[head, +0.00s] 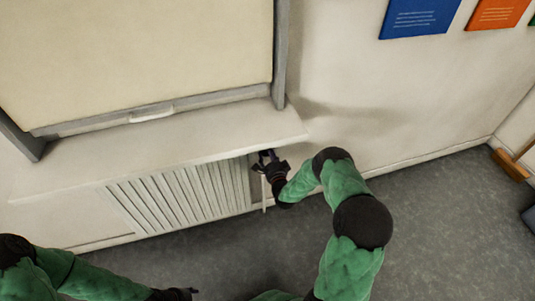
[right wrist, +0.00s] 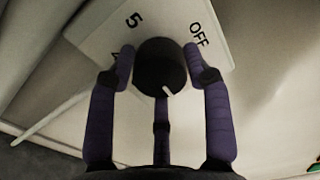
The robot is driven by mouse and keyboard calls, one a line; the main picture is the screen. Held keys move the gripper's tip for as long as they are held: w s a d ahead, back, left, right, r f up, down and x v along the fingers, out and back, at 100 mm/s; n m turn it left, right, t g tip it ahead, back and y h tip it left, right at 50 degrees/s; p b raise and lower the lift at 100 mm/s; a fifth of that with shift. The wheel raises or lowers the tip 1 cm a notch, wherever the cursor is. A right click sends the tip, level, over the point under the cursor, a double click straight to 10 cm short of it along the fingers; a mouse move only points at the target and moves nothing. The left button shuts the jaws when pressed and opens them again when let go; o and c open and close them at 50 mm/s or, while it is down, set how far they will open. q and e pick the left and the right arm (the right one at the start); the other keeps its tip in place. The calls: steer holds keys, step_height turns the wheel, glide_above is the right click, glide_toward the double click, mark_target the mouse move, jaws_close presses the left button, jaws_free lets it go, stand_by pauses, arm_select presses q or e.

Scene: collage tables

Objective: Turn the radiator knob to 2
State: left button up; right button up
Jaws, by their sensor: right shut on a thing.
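The round black radiator knob (right wrist: 160,76) sits on a pale dial plate (right wrist: 185,22) in the right wrist view. "5" and "OFF" show at the plate's top, and part of another digit shows at left. The knob's white pointer mark is at its lower right, away from both labels. My right gripper (right wrist: 160,58) is shut on the knob, with purple fingers on both sides. In the head view the right gripper (head: 267,158) is at the right end of the white slatted radiator (head: 180,195), under the sill. My left gripper (head: 178,294) is cut by the bottom edge.
The sill (head: 170,150) overhangs the radiator, close above my right gripper. A thin white pipe (head: 264,192) runs down below that gripper. Grey floor (head: 440,210) lies open at right. A wooden object (head: 510,164) stands by the far-right wall. Coloured panels (head: 418,16) hang above.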

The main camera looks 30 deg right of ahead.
steer(key=shift+f+m, duration=0.1)
steer(key=shift+m, duration=1.5)
steer(key=o, duration=1.2)
steer(key=shift+c, duration=0.2)
steer(key=v, duration=1.2)
